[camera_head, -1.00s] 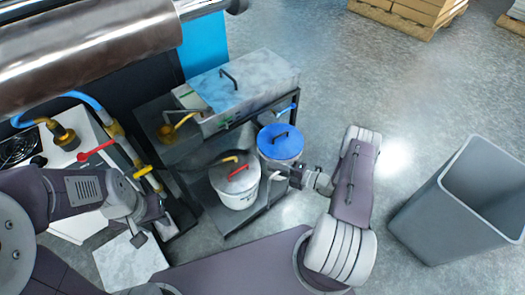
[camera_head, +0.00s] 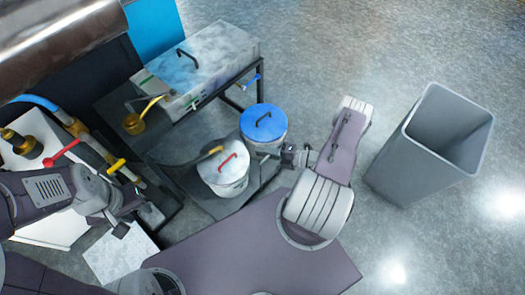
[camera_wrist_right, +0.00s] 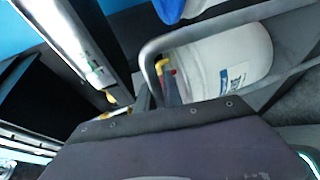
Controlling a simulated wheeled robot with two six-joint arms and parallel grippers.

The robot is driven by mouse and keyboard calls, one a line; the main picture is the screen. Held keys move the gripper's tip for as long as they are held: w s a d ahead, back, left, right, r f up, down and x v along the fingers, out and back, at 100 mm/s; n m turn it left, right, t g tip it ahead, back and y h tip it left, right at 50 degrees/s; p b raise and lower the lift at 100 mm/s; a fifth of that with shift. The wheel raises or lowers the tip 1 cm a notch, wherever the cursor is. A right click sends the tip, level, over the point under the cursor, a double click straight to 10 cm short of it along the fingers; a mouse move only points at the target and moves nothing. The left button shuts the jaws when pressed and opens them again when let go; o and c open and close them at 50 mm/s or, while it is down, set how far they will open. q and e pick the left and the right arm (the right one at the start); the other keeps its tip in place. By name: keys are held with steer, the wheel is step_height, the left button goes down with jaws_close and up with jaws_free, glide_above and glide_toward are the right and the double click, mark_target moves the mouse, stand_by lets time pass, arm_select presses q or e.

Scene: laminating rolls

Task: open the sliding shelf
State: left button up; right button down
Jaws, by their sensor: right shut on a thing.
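The sliding shelf (camera_head: 235,208) is the low dark platform of the black rack. My right gripper (camera_head: 291,155) is at the shelf's outer end, beside the blue-lidded bucket, shut on the shelf's grey bar handle. The handle (camera_wrist_right: 150,48) shows in the right wrist view, with a white bucket behind it; the fingertips are hidden there. My left gripper (camera_head: 135,208) is at the left, away from the shelf; its opening is unclear.
A tall grey bin (camera_head: 420,150) stands to the right. Hoses and a red-handled valve (camera_head: 62,153) are at the left. The floor at upper right is clear.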

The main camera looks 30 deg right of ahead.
steer(key=c, duration=1.5)
jaws_free()
steer(key=p+v, duration=0.2)
steer(key=v, duration=0.7)
